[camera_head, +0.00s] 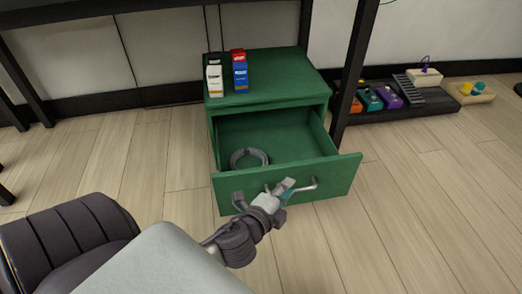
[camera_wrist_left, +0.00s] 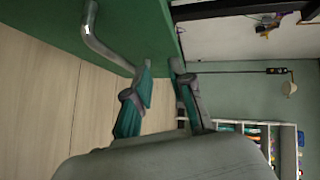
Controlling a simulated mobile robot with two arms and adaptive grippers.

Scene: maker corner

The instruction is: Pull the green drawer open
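The green drawer (camera_head: 335,174) stands pulled out from its green cabinet (camera_head: 290,78), with its inside in view. A silver bar handle (camera_head: 312,186) runs across its front; one end of it also shows in the left wrist view (camera_wrist_left: 104,48). My left gripper (camera_head: 284,189) is at the middle of the drawer front, over the handle. In the left wrist view its fingers (camera_wrist_left: 161,74) stand apart with a gap between them, and the handle bar runs up to the left finger. Whether they touch the bar is hidden. My right gripper is not in view.
A grey coil (camera_head: 249,157) lies inside the drawer. Small boxes (camera_head: 240,72) stand on the cabinet top. A dark table leg (camera_head: 353,75) rises close to the cabinet's right side. A pedal board (camera_head: 425,108) lies farther right. The floor in front is clear.

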